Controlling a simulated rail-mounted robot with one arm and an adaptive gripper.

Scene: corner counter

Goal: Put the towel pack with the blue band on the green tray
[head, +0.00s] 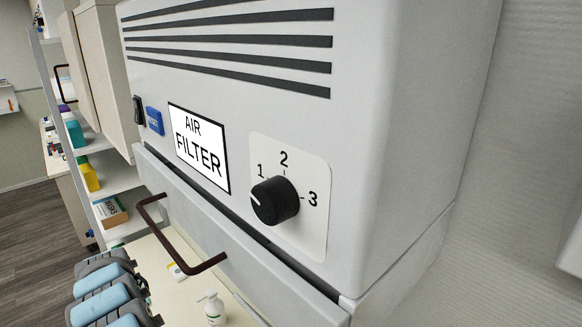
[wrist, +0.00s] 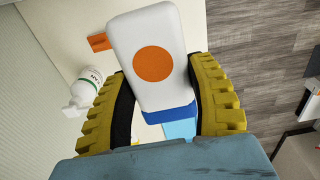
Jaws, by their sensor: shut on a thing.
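In the wrist view, my gripper (wrist: 160,66) has its yellow ribbed fingers closed on the two sides of a white pack with an orange disc (wrist: 143,25). A dark blue strip (wrist: 171,115) shows at the pack's near end, close to my palm. No green tray shows in either view. My gripper and the pack are not in the head view.
A large grey air filter cabinet (head: 225,110) with a dark bar handle (head: 205,266) fills much of the head view. A white pump bottle (head: 214,310) stands below it; shelves with bottles are at left. The wrist view shows a white bottle (wrist: 88,88) and an orange item (wrist: 98,42).

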